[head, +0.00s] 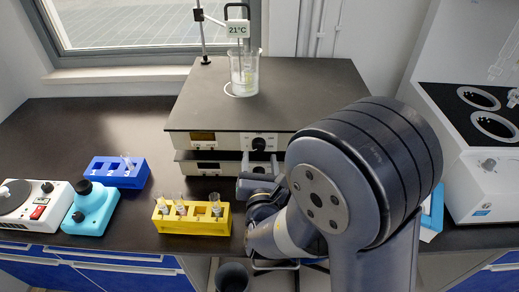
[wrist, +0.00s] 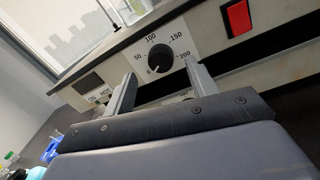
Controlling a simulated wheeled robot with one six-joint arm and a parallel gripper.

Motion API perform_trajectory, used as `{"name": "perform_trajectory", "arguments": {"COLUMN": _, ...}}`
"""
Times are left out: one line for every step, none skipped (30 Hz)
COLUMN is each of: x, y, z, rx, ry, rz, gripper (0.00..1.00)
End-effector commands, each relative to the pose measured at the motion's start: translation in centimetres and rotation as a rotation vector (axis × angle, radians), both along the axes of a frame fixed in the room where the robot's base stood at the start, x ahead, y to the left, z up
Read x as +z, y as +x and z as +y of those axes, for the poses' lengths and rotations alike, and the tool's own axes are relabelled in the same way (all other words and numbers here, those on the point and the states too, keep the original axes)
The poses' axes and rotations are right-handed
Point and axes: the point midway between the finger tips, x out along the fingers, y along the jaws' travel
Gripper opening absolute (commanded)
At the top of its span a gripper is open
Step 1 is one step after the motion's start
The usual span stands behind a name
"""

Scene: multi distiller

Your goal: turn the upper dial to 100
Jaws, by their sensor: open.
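The upper dial (head: 259,143) is a black round knob on the front of the upper hotplate unit (head: 200,115). In the wrist view the dial (wrist: 160,58) sits on a white scale marked 0, 50, 100, 150 and 200. Its light mark appears at the lower left, near 0. My gripper (wrist: 162,72) is open, its two fingers apart below and to either side of the dial, with nothing between them. In the head view my gripper is by the units' front, largely hidden by my arm.
A second unit (head: 205,167) sits below the upper one. A beaker (head: 244,75) stands on top. A yellow rack (head: 185,226) and a blue rack (head: 112,176) stand left. A red switch (wrist: 237,17) is right of the dial. A white device (head: 490,170) stands right.

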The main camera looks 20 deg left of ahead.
Motion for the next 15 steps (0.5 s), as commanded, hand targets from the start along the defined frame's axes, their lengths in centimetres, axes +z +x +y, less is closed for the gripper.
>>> {"name": "perform_trajectory", "arguments": {"x": 0.1, "y": 0.9, "z": 0.1, "rx": -0.004, "ry": 0.000, "rz": 0.000, "gripper": 0.54}}
{"name": "perform_trajectory", "arguments": {"x": 0.1, "y": 1.4, "z": 0.3, "rx": -0.004, "ry": 0.000, "rz": 0.000, "gripper": 0.54}}
{"name": "perform_trajectory", "arguments": {"x": 0.1, "y": 1.8, "z": 0.5, "rx": -0.002, "ry": 0.000, "rz": 0.000, "gripper": 0.54}}
{"name": "perform_trajectory", "arguments": {"x": 0.1, "y": 2.2, "z": 0.6, "rx": -0.002, "ry": 0.000, "rz": 0.000, "gripper": 0.54}}
{"name": "perform_trajectory", "arguments": {"x": 0.1, "y": 2.5, "z": 0.7, "rx": -0.002, "ry": 0.000, "rz": 0.000, "gripper": 0.54}}
{"name": "perform_trajectory", "arguments": {"x": 0.1, "y": 2.8, "z": 0.8, "rx": -0.002, "ry": 0.000, "rz": -0.001, "gripper": 0.54}}
{"name": "perform_trajectory", "arguments": {"x": 0.1, "y": 3.0, "z": 0.9, "rx": -0.002, "ry": 0.000, "rz": 0.000, "gripper": 0.54}}
{"name": "perform_trajectory", "arguments": {"x": 0.0, "y": 3.2, "z": 0.9, "rx": -0.002, "ry": 0.000, "rz": 0.000, "gripper": 0.54}}
{"name": "perform_trajectory", "arguments": {"x": 0.0, "y": 3.3, "z": 1.0, "rx": -0.001, "ry": 0.000, "rz": 0.000, "gripper": 0.54}}
{"name": "perform_trajectory", "arguments": {"x": 0.0, "y": 3.4, "z": 1.0, "rx": -0.001, "ry": 0.000, "rz": 0.000, "gripper": 0.54}}
{"name": "perform_trajectory", "arguments": {"x": 0.0, "y": 3.5, "z": 1.0, "rx": -0.001, "ry": 0.000, "rz": 0.000, "gripper": 0.54}}
{"name": "perform_trajectory", "arguments": {"x": 0.0, "y": 3.5, "z": 1.0, "rx": -0.001, "ry": 0.000, "rz": 0.000, "gripper": 0.54}}
{"name": "perform_trajectory", "arguments": {"x": 0.0, "y": 3.5, "z": 1.0, "rx": -0.001, "ry": 0.000, "rz": 0.001, "gripper": 0.54}}
{"name": "perform_trajectory", "arguments": {"x": 0.0, "y": 3.5, "z": 1.1, "rx": 0.000, "ry": 0.000, "rz": 0.001, "gripper": 0.54}}
{"name": "perform_trajectory", "arguments": {"x": 0.0, "y": 3.5, "z": 1.0, "rx": 0.000, "ry": 0.000, "rz": 0.001, "gripper": 0.54}}
